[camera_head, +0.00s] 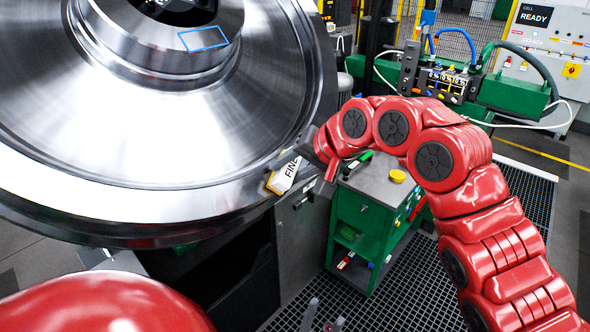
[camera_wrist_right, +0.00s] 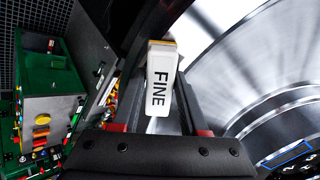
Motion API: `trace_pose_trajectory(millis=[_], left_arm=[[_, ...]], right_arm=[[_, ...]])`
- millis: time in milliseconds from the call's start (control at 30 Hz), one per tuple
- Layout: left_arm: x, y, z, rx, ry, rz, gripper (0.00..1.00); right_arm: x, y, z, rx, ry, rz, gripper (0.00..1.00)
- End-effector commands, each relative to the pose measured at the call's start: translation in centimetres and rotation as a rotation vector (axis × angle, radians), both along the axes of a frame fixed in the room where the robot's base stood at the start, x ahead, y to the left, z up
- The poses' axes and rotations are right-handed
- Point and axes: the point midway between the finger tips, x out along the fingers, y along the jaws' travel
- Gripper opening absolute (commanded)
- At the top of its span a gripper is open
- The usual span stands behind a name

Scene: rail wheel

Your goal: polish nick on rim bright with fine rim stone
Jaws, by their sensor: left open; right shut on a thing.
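The large steel rail wheel (camera_head: 130,205) fills the left of the head view, and part of it shows at the right in the wrist view (camera_wrist_right: 235,75). My right gripper (camera_head: 312,160) is shut on the fine rim stone (camera_head: 284,177), a white block marked FINE with an orange end. The stone also shows between the fingers in the wrist view (camera_wrist_right: 161,80). It is at the wheel's right edge; I cannot tell whether it touches the rim. I cannot make out the nick. My left gripper (camera_head: 322,317) is open and empty at the bottom of the head view.
A green tool cart (camera_head: 370,225) with a yellow knob on top stands below my right forearm. A green machine beam (camera_head: 515,95) with a gauge display is behind. A blue rectangle outline (camera_head: 203,39) marks the hub. Dark floor grating (camera_head: 405,295) lies at front right.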

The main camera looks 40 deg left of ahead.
Motion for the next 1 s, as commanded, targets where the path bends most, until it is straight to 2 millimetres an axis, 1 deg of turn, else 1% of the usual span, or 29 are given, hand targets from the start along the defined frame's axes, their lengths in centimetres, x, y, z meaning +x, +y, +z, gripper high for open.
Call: trace_pose_trajectory(millis=[33, 200, 567, 833, 1000], left_arm=[[0.0, 0.0, -0.6, 0.0, 0.0, 0.0, 0.5], [0.0, 0.0, -1.0, 0.0, 0.0, 0.0, 0.5], [0.0, 0.0, -1.1, 0.0, 0.0, 0.0, 0.5], [0.0, 0.0, -2.4, 0.0, 0.0, 0.0, 0.5], [0.0, 0.0, -2.7, 0.0, 0.0, 0.0, 0.5]], right_arm=[[-0.4, 0.0, -0.3, 0.002, -0.001, 0.002, 0.0], [-1.4, 0.0, 0.0, 0.0, -0.001, 0.001, 0.0], [-1.6, 0.0, 0.0, -0.001, -0.001, 0.0, 0.0], [-3.6, 0.5, -0.4, 0.0, 0.0, 0.002, 0.0], [-4.4, 0.5, -0.3, 0.0, 0.0, 0.0, 0.0]])
